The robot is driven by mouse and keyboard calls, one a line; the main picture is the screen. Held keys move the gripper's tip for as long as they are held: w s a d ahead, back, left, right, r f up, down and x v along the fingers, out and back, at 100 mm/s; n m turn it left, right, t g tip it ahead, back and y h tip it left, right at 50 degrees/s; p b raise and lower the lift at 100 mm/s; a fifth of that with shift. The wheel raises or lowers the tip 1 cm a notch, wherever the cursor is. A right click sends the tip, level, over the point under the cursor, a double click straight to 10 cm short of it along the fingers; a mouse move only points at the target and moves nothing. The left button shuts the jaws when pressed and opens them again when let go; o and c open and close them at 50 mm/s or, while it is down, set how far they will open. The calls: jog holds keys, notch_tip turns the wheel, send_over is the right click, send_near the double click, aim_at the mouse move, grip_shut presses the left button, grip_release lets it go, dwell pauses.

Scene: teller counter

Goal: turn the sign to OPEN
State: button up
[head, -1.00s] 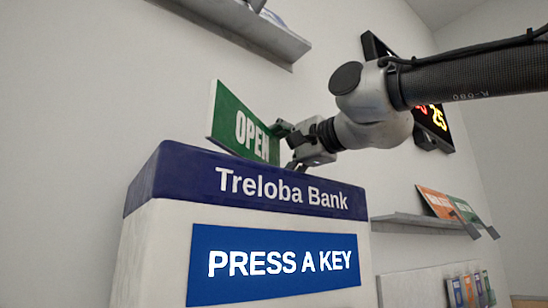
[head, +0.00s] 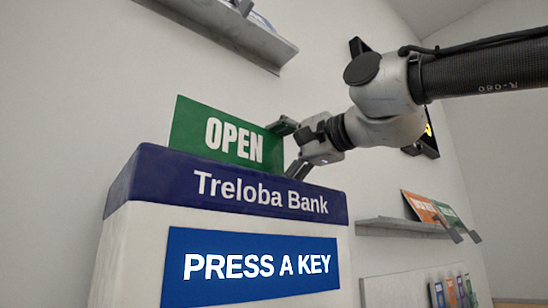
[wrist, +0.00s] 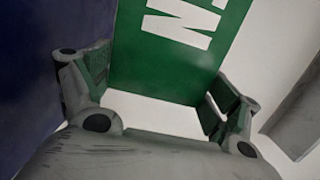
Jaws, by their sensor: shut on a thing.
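The green sign (head: 228,133) stands above the bank machine's top in the head view, with white OPEN lettering facing me and reading in full. In the wrist view the sign (wrist: 160,68) fills the space between the fingers, with part of its lettering at the top. My gripper (head: 286,150) is at the sign's right edge, with one finger high and one low. It is shut on the sign, and both fingers (wrist: 155,88) show in the wrist view. How the sign is fixed at its base is hidden behind the machine's top.
The machine's blue Treloba Bank header (head: 150,180) lies just below the sign, with a PRESS A KEY screen (head: 256,266) under it. A wall shelf (head: 220,30) is above. Another shelf (head: 395,228) with leaflets is at right. A dark display (head: 425,140) is partly behind my arm.

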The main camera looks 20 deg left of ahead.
jog(key=shift+s+f, duration=0.1)
jog(key=shift+f, duration=0.1)
jog(key=o, duration=1.2)
jog(key=shift+s, duration=0.1)
jog(key=shift+r, duration=0.1)
jog(key=shift+d+r, duration=0.1)
jog(key=shift+d, duration=0.2)
jog(key=v, duration=1.1)
jog(key=shift+s, duration=0.15)
jog(key=shift+d, duration=0.15)
